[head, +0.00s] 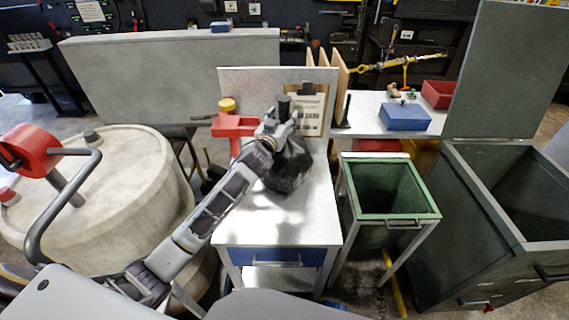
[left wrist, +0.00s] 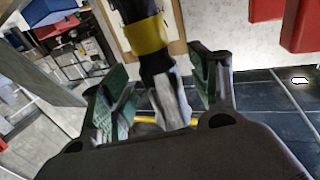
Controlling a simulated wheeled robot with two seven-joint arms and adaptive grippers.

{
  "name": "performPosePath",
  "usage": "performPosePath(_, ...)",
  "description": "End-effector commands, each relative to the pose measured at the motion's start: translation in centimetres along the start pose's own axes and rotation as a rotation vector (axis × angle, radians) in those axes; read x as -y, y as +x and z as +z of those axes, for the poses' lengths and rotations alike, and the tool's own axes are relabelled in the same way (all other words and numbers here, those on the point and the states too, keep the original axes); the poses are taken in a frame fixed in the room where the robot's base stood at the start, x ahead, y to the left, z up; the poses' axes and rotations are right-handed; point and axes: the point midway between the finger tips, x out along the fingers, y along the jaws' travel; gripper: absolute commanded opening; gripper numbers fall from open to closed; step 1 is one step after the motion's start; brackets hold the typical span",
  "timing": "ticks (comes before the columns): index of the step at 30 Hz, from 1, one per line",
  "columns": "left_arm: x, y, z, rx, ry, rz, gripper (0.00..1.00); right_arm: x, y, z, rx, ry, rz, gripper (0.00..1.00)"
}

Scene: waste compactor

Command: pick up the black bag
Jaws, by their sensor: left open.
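The black bag (head: 290,166) sits on the white-topped workbench (head: 310,215), its body bunched up and its narrow top rising above. My left gripper (head: 282,122) is at the top of the bag, partly covering it. In the left wrist view, my left gripper (left wrist: 160,75) is open, with green-padded fingers on either side of a dark neck (left wrist: 140,10) with a yellow band. This looks like the bag's top; a gap shows beside it, and I cannot tell if either finger touches. The bag's lower body is hidden in the wrist view. My right gripper is not in view.
A red vise (head: 234,126) stands left of the bag, close to my left arm. A clipboard (head: 304,108) leans behind it. A green open bin (head: 390,190) and a large grey open container (head: 500,220) stand to the right. A round beige drum (head: 110,190) is at left.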

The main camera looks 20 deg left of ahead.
Motion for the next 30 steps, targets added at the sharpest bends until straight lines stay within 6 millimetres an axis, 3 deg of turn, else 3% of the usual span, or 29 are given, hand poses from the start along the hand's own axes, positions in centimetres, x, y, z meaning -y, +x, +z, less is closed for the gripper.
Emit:
performPosePath(9, 0.0, 1.9, 0.0, 0.0, 0.001, 0.0, 0.61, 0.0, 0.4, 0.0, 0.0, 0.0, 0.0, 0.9)
performPosePath(25, 0.0, 2.0, 0.0, 0.001, 0.001, 0.0, 0.61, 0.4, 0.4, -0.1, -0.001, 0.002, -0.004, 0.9)
performPosePath(30, 0.0, 2.0, 0.0, 0.0, 0.001, 0.0, 0.41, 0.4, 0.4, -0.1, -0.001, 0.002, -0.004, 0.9)
